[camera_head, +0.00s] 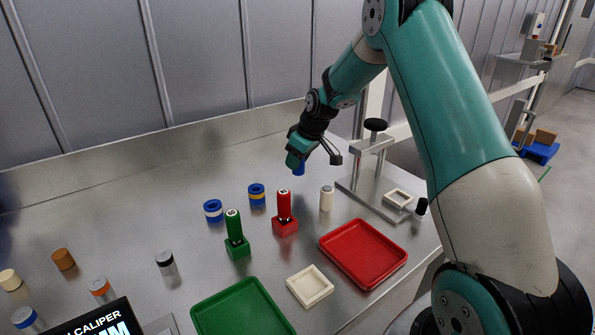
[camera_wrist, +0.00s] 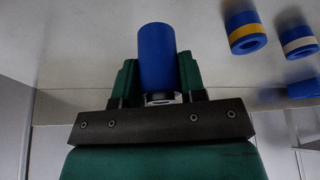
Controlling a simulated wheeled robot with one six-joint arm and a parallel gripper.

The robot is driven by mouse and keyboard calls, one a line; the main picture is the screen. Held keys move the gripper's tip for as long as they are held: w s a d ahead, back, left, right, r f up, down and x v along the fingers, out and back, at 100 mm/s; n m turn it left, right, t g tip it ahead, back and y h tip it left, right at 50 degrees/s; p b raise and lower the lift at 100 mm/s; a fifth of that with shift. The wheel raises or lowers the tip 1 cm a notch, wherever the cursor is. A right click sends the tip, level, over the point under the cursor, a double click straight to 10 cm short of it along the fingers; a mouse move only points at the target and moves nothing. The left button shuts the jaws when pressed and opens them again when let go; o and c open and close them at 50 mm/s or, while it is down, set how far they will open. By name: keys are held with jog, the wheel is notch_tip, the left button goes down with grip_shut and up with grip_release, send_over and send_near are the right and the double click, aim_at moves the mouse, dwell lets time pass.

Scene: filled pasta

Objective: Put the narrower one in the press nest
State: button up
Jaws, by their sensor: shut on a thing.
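My gripper (camera_head: 298,161) is shut on a blue cylinder (camera_head: 299,170) and holds it near the back of the bench, left of the press. In the wrist view the blue cylinder (camera_wrist: 158,55) sits between the two green fingers (camera_wrist: 158,78), with a pale band at its near end. The press (camera_head: 373,150) has a black knob on top. A pale square frame (camera_head: 390,195), seemingly the press nest, lies on its base plate and looks empty. Two blue rings stand on the bench, one yellow-banded (camera_head: 257,196), one white-banded (camera_head: 213,212).
A red post gauge (camera_head: 284,212), a green post gauge (camera_head: 236,240) and a cream cylinder (camera_head: 326,199) stand in the middle. A red tray (camera_head: 363,279), a cream square dish (camera_head: 310,300) and a green tray (camera_head: 205,305) lie in front. Several small cylinders stand at left.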

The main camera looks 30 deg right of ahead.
aim_at(298, 172)
jog(key=shift+f, duration=2.15)
jog(key=shift+f, duration=0.15)
jog(key=o, duration=1)
jog(key=shift+o, duration=0.2)
